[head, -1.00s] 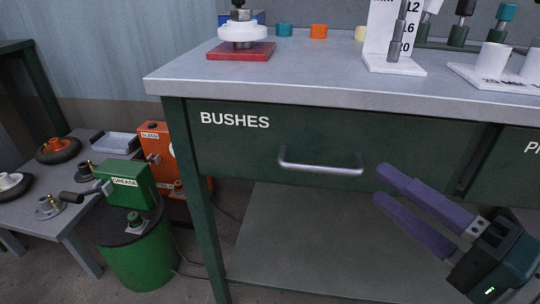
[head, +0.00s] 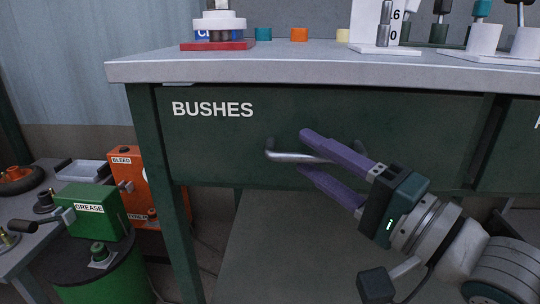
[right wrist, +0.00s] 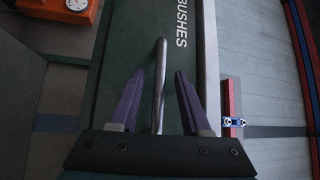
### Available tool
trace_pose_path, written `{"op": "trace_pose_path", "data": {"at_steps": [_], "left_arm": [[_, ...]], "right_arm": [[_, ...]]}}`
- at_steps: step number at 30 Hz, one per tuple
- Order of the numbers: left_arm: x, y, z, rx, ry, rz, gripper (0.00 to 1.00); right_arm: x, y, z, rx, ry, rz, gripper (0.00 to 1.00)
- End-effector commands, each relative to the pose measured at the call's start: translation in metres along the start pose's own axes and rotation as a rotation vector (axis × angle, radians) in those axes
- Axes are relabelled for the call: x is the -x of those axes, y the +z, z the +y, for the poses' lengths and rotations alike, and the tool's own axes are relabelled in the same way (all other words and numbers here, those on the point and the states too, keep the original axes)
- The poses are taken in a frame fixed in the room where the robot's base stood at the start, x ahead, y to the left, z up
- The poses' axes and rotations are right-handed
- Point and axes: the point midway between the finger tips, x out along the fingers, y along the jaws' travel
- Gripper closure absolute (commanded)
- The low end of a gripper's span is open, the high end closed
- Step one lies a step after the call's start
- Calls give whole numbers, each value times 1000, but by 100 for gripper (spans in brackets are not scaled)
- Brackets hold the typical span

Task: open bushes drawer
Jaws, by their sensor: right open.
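The bushes drawer (head: 225,145) is a dark green front with white BUSHES lettering, under the grey bench top, and it looks shut. Its metal bar handle (head: 290,157) runs across the lower part of the front. My right gripper (head: 308,152) is open, with purple fingers above and below the handle's right part. In the right wrist view the handle (right wrist: 160,75) lies between the two spread fingers (right wrist: 157,95), with a gap visible on each side. My left gripper is not in view.
The bench top (head: 300,67) carries a red plate (head: 217,45), coloured bushes and a white number stand (head: 375,25). A green grease drum (head: 100,275) and an orange bleed unit (head: 128,175) stand left of the bench. Below the drawer is an open lower shelf (head: 270,250).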

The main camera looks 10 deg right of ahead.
Motion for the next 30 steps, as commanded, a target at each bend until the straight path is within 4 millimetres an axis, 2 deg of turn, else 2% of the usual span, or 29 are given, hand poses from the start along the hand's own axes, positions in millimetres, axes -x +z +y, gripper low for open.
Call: {"op": "trace_pose_path", "data": {"at_steps": [9,22,30], "left_arm": [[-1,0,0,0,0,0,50],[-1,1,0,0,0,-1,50],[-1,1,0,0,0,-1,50]], "right_arm": [[-4,0,0,0,2,0,53],[-4,0,0,0,1,0,100],[-4,0,0,0,1,0,100]]}}
